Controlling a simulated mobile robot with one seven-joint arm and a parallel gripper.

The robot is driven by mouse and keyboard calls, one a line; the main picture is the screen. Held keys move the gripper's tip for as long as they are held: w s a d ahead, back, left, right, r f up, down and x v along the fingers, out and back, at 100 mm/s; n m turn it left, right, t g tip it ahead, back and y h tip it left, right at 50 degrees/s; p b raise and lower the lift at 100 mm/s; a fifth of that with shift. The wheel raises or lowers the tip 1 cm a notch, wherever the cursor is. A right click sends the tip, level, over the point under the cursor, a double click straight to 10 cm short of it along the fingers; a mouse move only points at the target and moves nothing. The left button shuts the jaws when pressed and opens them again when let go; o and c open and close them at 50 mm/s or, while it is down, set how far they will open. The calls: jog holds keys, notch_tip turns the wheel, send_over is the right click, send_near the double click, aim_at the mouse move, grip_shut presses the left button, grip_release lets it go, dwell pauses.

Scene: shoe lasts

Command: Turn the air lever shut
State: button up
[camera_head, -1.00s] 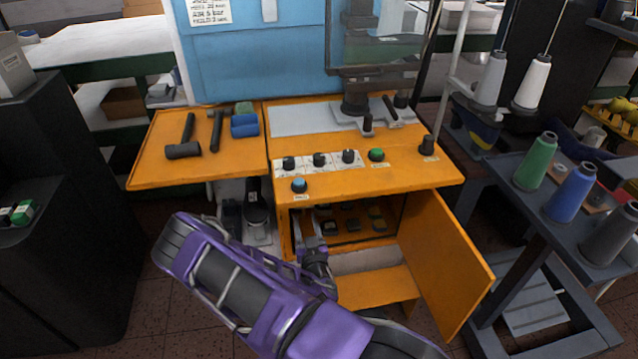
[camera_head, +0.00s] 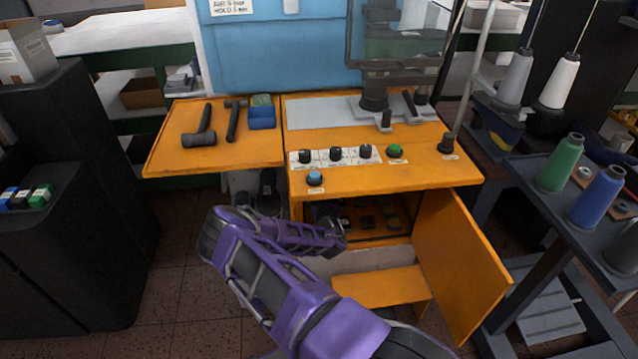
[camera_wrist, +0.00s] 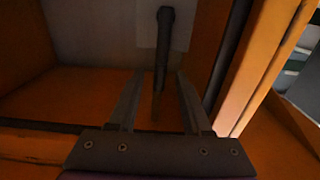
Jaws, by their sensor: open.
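A dark bar-shaped handle (camera_wrist: 164,45), which looks like the air lever, stands out in front of a grey panel in the wrist view. My gripper (camera_wrist: 159,78) is open, with one finger on each side of the lever's lower end. I cannot tell whether either finger touches it. In the head view my gripper (camera_head: 336,232) is at the left part of the open orange cabinet (camera_head: 385,181), under its control top. The lever is hidden there behind my arm and the cabinet front.
The cabinet door (camera_head: 458,265) hangs open at the right. Inside are several small dark pieces on a shelf (camera_head: 370,222) and a lower orange ledge (camera_head: 380,287). An orange side table (camera_head: 165,157) with hammers is at the left. A thread-spool cart (camera_head: 535,205) stands at the right.

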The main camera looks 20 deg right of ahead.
jog(key=shift+x, duration=1.25)
grip_shut()
dwell(0.5)
